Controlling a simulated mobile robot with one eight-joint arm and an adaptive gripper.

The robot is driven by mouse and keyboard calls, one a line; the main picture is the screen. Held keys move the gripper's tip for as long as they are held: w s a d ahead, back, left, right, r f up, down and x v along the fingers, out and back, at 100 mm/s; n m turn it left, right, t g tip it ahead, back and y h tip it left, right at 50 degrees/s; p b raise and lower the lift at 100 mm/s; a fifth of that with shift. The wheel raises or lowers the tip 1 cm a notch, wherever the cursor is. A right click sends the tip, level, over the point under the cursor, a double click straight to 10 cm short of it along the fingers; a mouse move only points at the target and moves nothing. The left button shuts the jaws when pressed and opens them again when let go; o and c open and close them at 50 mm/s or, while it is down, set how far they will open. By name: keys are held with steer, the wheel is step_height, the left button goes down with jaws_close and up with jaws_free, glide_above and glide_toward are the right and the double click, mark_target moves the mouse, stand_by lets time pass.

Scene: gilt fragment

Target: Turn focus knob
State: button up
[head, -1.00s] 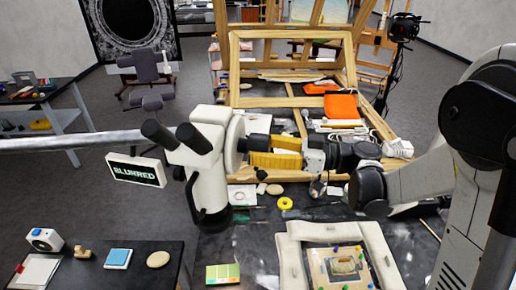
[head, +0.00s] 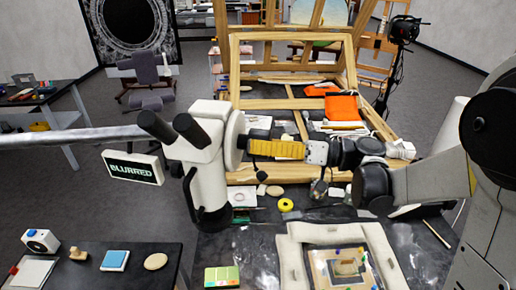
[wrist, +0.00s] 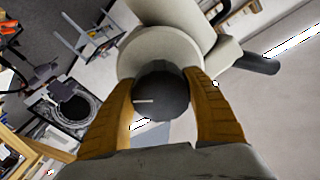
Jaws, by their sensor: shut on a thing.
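The white microscope (head: 205,170) stands on a boom arm, with two black eyepieces at its upper left. Its dark round focus knob (wrist: 165,90) sits on a pale round housing in the wrist view, and a short white mark on it points left. My gripper (head: 252,147) reaches in from the right with its yellow fingers at the microscope's side. In the wrist view my gripper (wrist: 160,84) has one finger on each side of the knob, shut on it. A sign (head: 133,167) left of the microscope reads "BLURRED". In the head view the fingers largely hide the knob.
A padded frame with a small picture (head: 342,268) lies on the dark table below. A yellow tape roll (head: 286,205) and small tools lie behind it. A wooden easel frame (head: 235,80) stands behind my arm. The boom (head: 70,139) runs left from the microscope.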

steer(key=shift+m, duration=0.5)
steer(key=o, duration=1.2)
steer(key=v, duration=1.2)
steer(key=shift+f, duration=0.1)
stand_by(0.7)
